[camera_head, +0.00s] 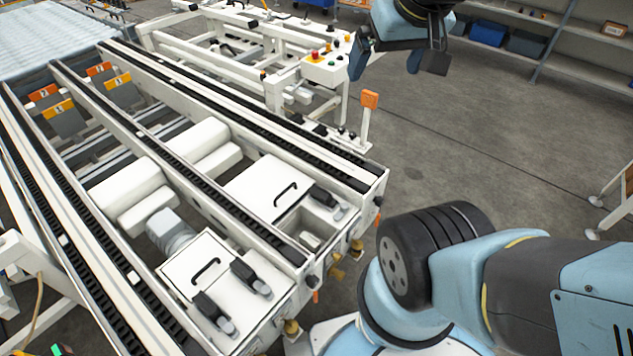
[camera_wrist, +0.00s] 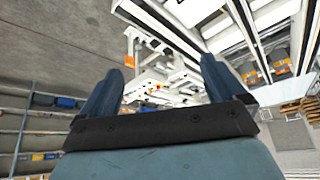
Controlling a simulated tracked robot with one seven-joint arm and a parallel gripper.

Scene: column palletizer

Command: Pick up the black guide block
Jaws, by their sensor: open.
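My gripper (camera_head: 386,70) hangs at the top of the head view, beyond the right end of the white conveyor frame (camera_head: 372,178). Its two dark blue fingers stand apart with nothing between them; the open gap also shows in the wrist view (camera_wrist: 162,68). Several black block-like parts sit on the conveyor's end: one (camera_head: 324,195) by the far white cover, and two (camera_head: 243,274) (camera_head: 207,306) by the near cover. I cannot tell which of them is the black guide block. My gripper is well apart from all of them. No block is clear in the wrist view.
A white side frame (camera_head: 345,42) with a button box (camera_head: 328,66) stands behind the conveyor, near my gripper. An orange-topped post (camera_head: 369,100) rises beside the rail. Shelves with blue bins (camera_head: 488,32) line the back. Grey floor to the right is mostly clear.

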